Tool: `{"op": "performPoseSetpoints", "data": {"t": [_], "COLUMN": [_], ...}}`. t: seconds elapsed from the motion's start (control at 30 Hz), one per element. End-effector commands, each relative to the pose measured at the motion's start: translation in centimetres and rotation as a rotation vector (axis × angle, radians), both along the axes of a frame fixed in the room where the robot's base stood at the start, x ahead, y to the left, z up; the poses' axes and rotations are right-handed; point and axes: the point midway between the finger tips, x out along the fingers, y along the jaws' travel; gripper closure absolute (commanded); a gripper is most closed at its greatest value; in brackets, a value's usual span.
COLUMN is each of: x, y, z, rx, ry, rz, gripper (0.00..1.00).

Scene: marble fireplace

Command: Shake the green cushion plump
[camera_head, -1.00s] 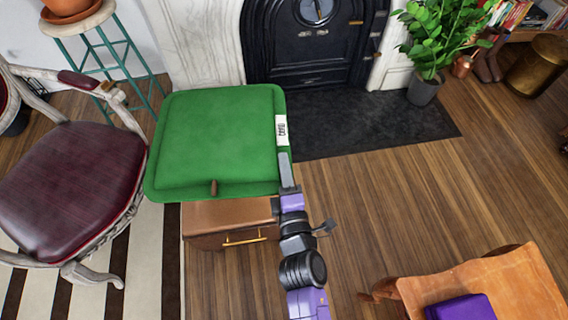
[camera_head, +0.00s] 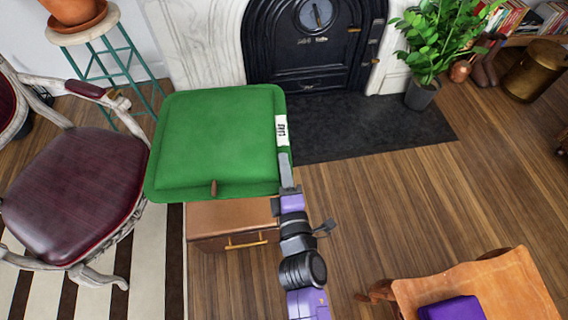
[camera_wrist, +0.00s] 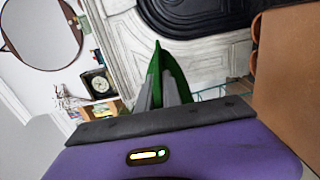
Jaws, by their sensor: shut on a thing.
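The green cushion (camera_head: 215,143) is a flat square pad with a white label (camera_head: 281,131) on its right edge. It hangs in the air above a brown cabinet with a brass handle. My gripper (camera_head: 285,165) is shut on the cushion's right edge, just below the label. In the wrist view the cushion (camera_wrist: 172,75) shows edge-on as a thin green wedge between the grey fingers (camera_wrist: 160,90). The far part of the cushion is hidden there.
A carved armchair (camera_head: 75,190) with a dark red seat stands close at left. The brown cabinet (camera_head: 230,218) is below the cushion. A black fireplace (camera_head: 312,50) is behind. Open floor (camera_head: 400,190) lies right.

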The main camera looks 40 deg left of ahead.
Motion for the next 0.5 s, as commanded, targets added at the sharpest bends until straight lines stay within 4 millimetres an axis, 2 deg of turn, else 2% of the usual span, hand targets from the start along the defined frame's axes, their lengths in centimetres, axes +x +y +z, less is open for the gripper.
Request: {"op": "performPoseSetpoints", "data": {"t": [0.03, 0.23, 0.37, 0.5], "x": [0.0, 0.0, 0.0, 0.0], "y": [0.0, 0.1, 0.1, 0.1], "z": [-1.4, -3.9, -3.5, -1.9], "rx": [0.006, 0.006, 0.006, 0.006], "ry": [-0.001, -0.001, -0.002, -0.002], "rz": [0.001, 0.001, 0.001, 0.001], "gripper": [1.00, 1.00, 1.00, 1.00]}}
